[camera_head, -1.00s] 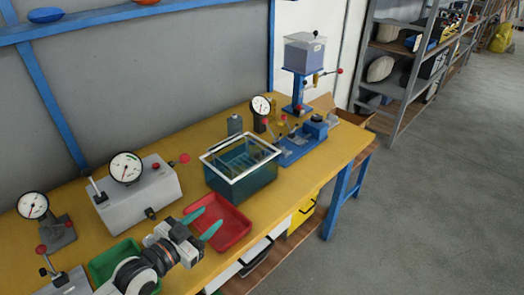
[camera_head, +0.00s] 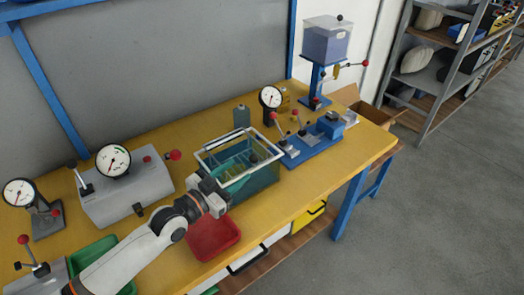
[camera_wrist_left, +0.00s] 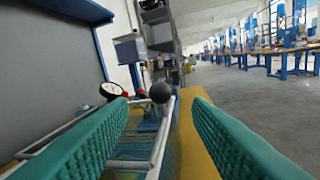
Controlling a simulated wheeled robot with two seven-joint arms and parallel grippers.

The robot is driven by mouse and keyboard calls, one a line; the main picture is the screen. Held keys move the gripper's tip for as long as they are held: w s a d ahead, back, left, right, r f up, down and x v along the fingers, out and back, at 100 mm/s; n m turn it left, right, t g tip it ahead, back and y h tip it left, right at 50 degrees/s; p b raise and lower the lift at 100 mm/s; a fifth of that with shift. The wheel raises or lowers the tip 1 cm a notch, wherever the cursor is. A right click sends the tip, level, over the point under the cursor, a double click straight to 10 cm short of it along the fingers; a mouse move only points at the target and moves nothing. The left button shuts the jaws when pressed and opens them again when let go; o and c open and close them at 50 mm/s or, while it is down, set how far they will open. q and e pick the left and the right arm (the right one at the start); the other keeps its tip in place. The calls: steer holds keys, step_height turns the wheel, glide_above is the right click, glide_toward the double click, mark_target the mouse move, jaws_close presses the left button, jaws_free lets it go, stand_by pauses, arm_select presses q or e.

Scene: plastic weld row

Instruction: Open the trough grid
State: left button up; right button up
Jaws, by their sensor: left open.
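The trough (camera_head: 255,187) is a teal see-through tank with a pale rim, standing on the yellow bench in the head view. Grid bars (camera_head: 232,168) show dimly inside it; I cannot tell how far the grid is raised. My left gripper (camera_head: 214,190) is at the trough's near left corner, and its fingertips are hard to make out there. In the left wrist view the two green fingers (camera_wrist_left: 160,112) stand apart. A black ball knob (camera_wrist_left: 160,92) shows ahead, in the gap between them, beside a white bar (camera_wrist_left: 158,135). No contact with the knob is visible. My right gripper is not in view.
A red tray (camera_head: 212,240) lies in front of the trough, under my left arm. A dial gauge (camera_head: 270,97) and a blue lever fixture (camera_head: 315,145) stand beyond it. A grey gauge box (camera_head: 128,190) and a green tray (camera_head: 92,252) are at left.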

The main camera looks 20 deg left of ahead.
arm_select(q)
steer(key=x, duration=0.9)
steer(key=shift+w+d+p, duration=0.15)
steer(key=shift+w+p, duration=0.15)
steer(key=shift+p, duration=0.1)
steer(key=shift+c, duration=0.2)
jaws_close()
